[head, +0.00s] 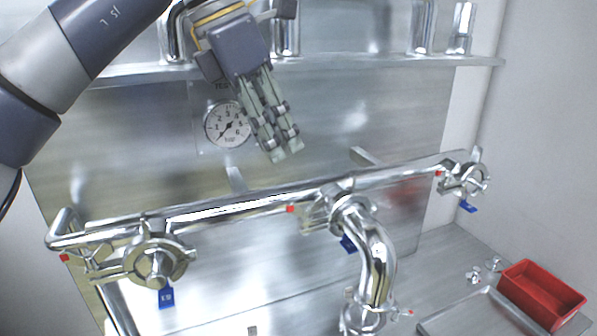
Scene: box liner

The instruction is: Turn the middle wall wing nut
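The middle clamp (343,203) sits on the horizontal steel pipe, above a downward elbow. Its wing nut (308,214) is on its left side, with a red tip (290,209). My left gripper (283,152) comes in from the upper left and points down, above and slightly left of the middle wing nut. It is clear of the pipe in the picture. Its two fingers lie close together with nothing seen between them. My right gripper is not in view.
Similar clamps sit at left (155,256) and right (466,180), with blue tags below. A round gauge (227,125) is on the wall beside my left gripper. A steel shelf (385,66) runs above. A red bin (541,291) stands on the counter at lower right.

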